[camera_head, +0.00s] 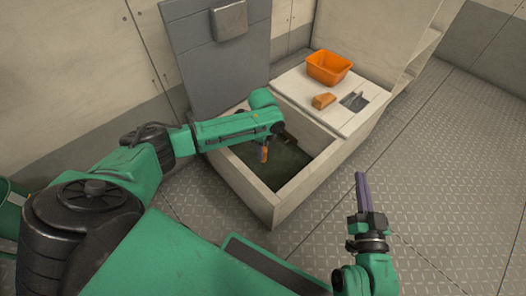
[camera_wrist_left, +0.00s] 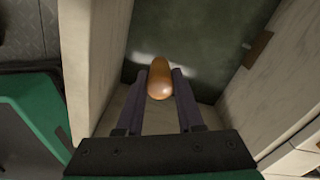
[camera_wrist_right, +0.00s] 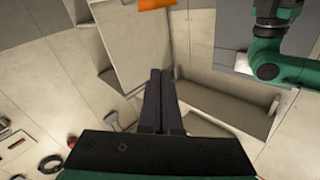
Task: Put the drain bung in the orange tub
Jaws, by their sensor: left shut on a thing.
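The drain bung (camera_wrist_left: 160,82) is a rounded orange-brown piece. My left gripper (camera_head: 264,152) is shut on it, with one finger on each side in the left wrist view. It is held over the open well of the pale locker, pointing down. The orange tub (camera_head: 328,68) stands upright on the locker's white top, behind and to the right of the left gripper. The part of its inside that shows looks empty. My right gripper (camera_head: 362,185) is shut and empty over the floor, right of the locker, away from both.
The open well (camera_head: 275,165) has a dark green floor and pale raised walls. A tan block (camera_head: 323,101) and a dark grey item (camera_head: 354,101) are on the white top near the tub. A grey panel (camera_head: 215,50) stands behind the well. The plated floor at right is clear.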

